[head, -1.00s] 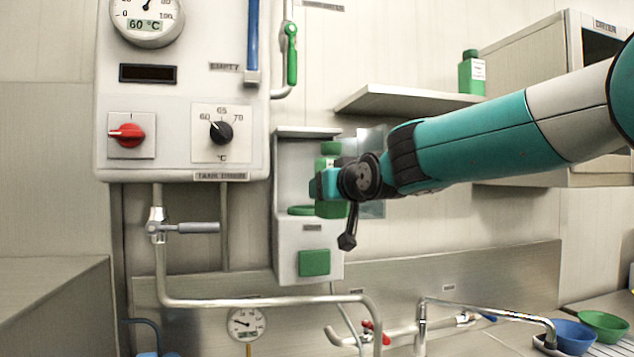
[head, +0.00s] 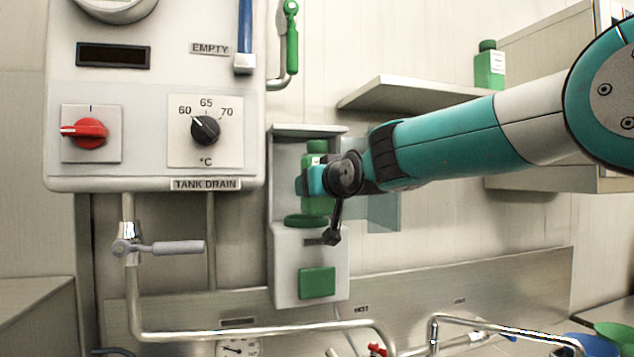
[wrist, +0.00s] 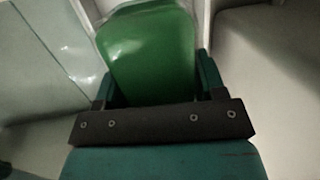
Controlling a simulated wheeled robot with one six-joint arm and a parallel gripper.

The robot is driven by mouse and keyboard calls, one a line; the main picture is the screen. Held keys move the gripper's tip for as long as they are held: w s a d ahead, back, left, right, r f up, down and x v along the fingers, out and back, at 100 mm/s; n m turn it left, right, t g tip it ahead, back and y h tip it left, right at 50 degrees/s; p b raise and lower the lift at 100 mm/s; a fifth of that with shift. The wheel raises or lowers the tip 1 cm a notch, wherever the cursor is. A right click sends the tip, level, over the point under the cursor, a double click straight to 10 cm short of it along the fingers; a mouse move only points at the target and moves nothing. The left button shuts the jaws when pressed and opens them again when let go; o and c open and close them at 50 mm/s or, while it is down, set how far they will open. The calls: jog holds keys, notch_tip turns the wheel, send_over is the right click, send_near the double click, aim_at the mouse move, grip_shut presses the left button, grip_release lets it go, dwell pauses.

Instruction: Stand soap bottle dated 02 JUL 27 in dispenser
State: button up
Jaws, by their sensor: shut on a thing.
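A green soap bottle (head: 318,204) with a green cap is upright in the open bay of the white wall dispenser (head: 284,262). My gripper (head: 309,182) is shut on its body from the right. Below the bottle is the dispenser's green ring (head: 306,221); I cannot tell whether the bottle touches it. In the wrist view the green bottle (wrist: 150,50) stands between my fingers (wrist: 156,88). My gripper hides part of it, and its date is not readable. A second green bottle (head: 490,68) with a white label stands on the shelf at the right.
A clear panel (head: 384,212) stands out at the dispenser's right side. The shelf (head: 405,93) juts out above my arm. The control box (head: 150,150) with its red switch is close on the left. A metal pipe (head: 260,333) runs below.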

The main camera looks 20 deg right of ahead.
aim_at(329, 199)
jog(key=shift+w+r+p, duration=0.15)
jog(key=shift+w+p, duration=1.65)
jog(key=shift+w, duration=0.45)
jog(key=shift+w+r+p, duration=0.1)
jog(key=shift+w+p, duration=1.65)
jog(key=shift+w, duration=0.5)
jog(key=shift+f+b, duration=1.05)
jog(key=shift+b, duration=0.1)
jog(key=shift+f+b, duration=0.5)
jog(key=shift+b, duration=0.05)
jog(key=o, duration=1.3)
jog(key=shift+s, duration=0.1)
jog(key=shift+o, duration=0.6)
jog(key=shift+f, duration=0.15)
jog(key=shift+f+b+v, duration=0.25)
jog(key=shift+b+v, duration=1.05)
jog(key=shift+v, duration=0.35)
jog(key=shift+f+b+v, duration=0.25)
jog(key=shift+b+v, duration=1.05)
jog(key=shift+v, duration=0.3)
jog(key=shift+f+b+v, duration=0.3)
jog(key=shift+b+v, duration=1)
jog(key=shift+v, duration=0.35)
jog(key=shift+s, duration=0.1)
